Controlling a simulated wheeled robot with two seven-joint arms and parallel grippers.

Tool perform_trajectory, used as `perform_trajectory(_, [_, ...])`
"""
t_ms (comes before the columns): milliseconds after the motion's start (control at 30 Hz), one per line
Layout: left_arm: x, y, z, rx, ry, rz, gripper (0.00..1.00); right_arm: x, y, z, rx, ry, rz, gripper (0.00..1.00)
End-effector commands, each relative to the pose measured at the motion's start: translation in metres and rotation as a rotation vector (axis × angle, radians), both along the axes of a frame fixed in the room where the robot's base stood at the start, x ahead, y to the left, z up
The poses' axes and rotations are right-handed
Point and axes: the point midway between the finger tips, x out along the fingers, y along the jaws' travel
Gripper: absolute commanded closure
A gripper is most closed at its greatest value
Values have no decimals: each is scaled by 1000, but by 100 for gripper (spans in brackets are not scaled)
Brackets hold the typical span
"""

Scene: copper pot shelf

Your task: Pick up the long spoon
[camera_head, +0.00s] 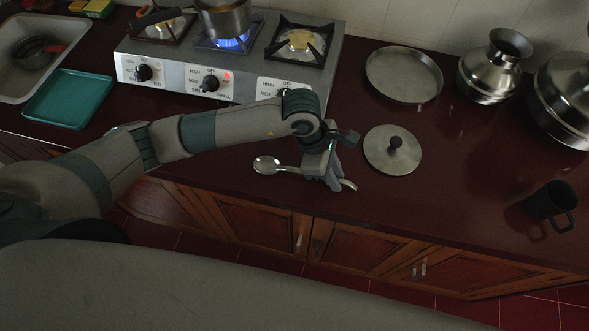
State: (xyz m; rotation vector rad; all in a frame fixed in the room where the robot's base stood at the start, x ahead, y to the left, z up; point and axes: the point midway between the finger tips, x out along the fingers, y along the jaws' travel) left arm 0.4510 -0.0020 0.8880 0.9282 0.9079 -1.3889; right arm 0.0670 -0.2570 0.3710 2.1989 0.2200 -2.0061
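A long metal spoon (266,165) lies near the front edge of the dark red counter. Its bowl points left and its handle runs right, with the end of the handle showing just right of my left gripper (332,184). My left gripper points down over the handle, its fingers at the handle and hiding part of it. I cannot tell whether the fingers are closed on the handle or only beside it. My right gripper is not in view.
A round lid (392,150) with a black knob lies just right of my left gripper. Behind are a gas stove (205,78) with one lit burner under a pot (224,18) and a shallow pan (404,75). A black mug (551,205) stands at right; open counter lies between lid and mug.

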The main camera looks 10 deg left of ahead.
Motion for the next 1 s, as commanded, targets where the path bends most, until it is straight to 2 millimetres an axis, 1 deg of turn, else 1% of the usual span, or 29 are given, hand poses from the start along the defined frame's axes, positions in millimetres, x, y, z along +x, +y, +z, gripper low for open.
perform_trajectory(33, [0,0,0,0,0,0,94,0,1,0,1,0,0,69])
perform_trajectory(67, [0,0,0,0,0,0,100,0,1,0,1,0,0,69])
perform_trajectory(467, [0,0,1,0,0,0,100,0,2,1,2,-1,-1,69])
perform_trajectory(733, [0,0,8,-1,0,1,100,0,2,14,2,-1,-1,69])
perform_trajectory(767, [1,0,8,-2,-1,-1,100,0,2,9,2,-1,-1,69])
perform_trajectory(833, [1,-1,14,-3,-3,-1,100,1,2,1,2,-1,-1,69])
perform_trajectory(967, [2,-1,34,-3,-6,-2,100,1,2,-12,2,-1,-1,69])
perform_trajectory(1000, [2,-1,42,-3,-9,-3,100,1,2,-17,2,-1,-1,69])
